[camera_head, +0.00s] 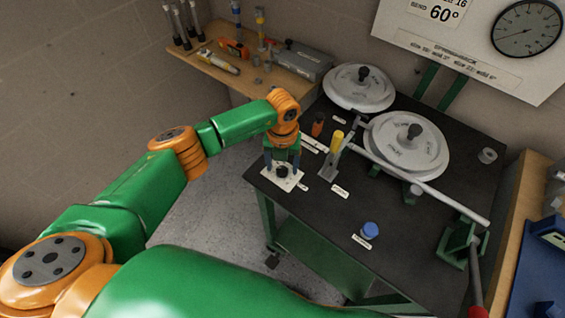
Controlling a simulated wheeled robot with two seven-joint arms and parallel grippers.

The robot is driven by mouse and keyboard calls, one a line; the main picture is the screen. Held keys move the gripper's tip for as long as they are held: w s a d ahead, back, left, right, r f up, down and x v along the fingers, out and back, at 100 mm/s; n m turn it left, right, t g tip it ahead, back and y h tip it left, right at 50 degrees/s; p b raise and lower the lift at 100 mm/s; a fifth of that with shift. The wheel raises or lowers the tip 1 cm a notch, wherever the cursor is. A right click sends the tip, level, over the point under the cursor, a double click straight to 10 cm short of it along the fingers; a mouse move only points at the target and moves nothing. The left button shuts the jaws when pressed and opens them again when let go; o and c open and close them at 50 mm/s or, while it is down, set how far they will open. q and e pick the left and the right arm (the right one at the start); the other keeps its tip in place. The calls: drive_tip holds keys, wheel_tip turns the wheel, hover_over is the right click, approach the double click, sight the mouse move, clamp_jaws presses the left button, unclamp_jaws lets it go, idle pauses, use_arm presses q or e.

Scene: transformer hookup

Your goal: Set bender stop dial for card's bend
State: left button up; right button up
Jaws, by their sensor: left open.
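A small white plate with a dark round knob (283,172), which looks like the stop dial, sits at the black bench's near left corner. My left gripper (282,164) points down over this knob with its fingers open on either side; I cannot tell whether they touch it. The dial's markings are too small to read. My right gripper is out of view.
The black bench (415,245) holds two grey discs with black knobs (362,88) (405,142), a long bar (425,185), a yellow-handled part (337,141) and a blue cap (370,229). A wooden shelf (215,68) with tools stands behind. The bench's front middle is mostly clear.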

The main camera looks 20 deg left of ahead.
use_arm(q)
drive_tip(key=shift+f, duration=0.35)
clamp_jaws()
